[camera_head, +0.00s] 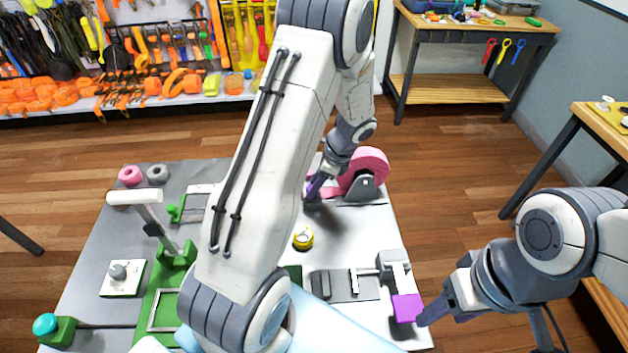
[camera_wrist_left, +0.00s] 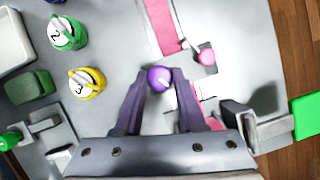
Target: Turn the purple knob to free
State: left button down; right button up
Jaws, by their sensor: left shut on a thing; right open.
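The purple knob (camera_wrist_left: 159,78) is a small round ball in the left wrist view, between the tips of my left gripper (camera_wrist_left: 158,84). The fingers are closed on it. In the head view my left gripper (camera_head: 318,188) reaches down to the board beside a pink wheel (camera_head: 372,163); the knob cannot be made out there. My right gripper (camera_head: 432,312) is open, at the board's right edge beside a purple block (camera_head: 406,307). The head view does not show clearly whether they touch. I cannot read any marking for the knob's position.
The grey board (camera_head: 85,262) carries a green frame (camera_head: 160,312), a yellow dial (camera_head: 302,238) and a grey bracket (camera_head: 395,270). The wrist view shows a green dial (camera_wrist_left: 66,32), a yellow dial (camera_wrist_left: 87,83) and a pink strap (camera_wrist_left: 163,25). My left arm covers the board's middle.

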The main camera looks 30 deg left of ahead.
pick_arm(q)
jog(key=n+p, duration=0.1)
jog(key=n, duration=0.2)
jog(key=n+g+h+p, duration=0.1)
jog(key=n, duration=0.1)
jog(key=shift+w+a+r+n+g, duration=0.1)
jog(key=shift+w+a+n+g, duration=0.05)
jog(key=shift+n+g, duration=0.2)
jog(key=n+h, duration=0.1)
jog(key=n, duration=0.1)
jog(key=shift+n+g+p, duration=0.25)
jog(key=shift+n+p, duration=0.05)
jog(key=shift+n, duration=0.05)
jog(key=shift+w+a+n+h, duration=0.1)
jog(key=shift+n+h, duration=0.6)
jog(key=shift+n, duration=1.2)
jog(key=c, duration=0.5)
grip_release()
jog(key=b+v, duration=0.1)
jog(key=v, duration=0.9)
jog(key=shift+w+b, duration=0.25)
jog(key=shift+b, duration=0.05)
